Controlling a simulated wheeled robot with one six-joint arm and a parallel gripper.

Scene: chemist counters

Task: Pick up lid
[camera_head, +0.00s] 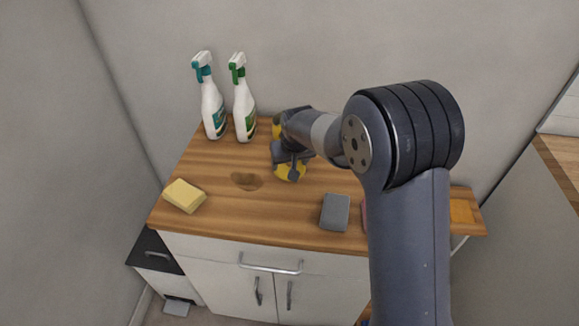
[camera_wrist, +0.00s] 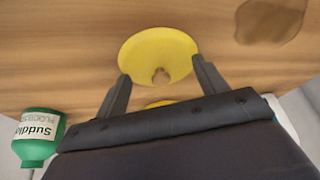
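A round yellow lid (camera_wrist: 150,48) with a small knob lies over the wooden counter in the wrist view. In the head view, yellow of the lid (camera_head: 289,174) shows just below my gripper (camera_head: 290,166). In the wrist view, my gripper (camera_wrist: 160,70) is open. One finger is at the lid's left edge and the other at its right edge. I cannot tell whether the fingers touch it. The far side of the lid is partly hidden by my gripper in the head view.
Two spray bottles (camera_head: 213,112) (camera_head: 244,112) stand at the back left. Another yellow thing (camera_head: 277,130) is partly hidden behind my gripper. A brown stain (camera_head: 246,181), a yellow sponge (camera_head: 184,195) and a grey block (camera_head: 335,212) lie on the wooden counter (camera_head: 270,215). The front middle is clear.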

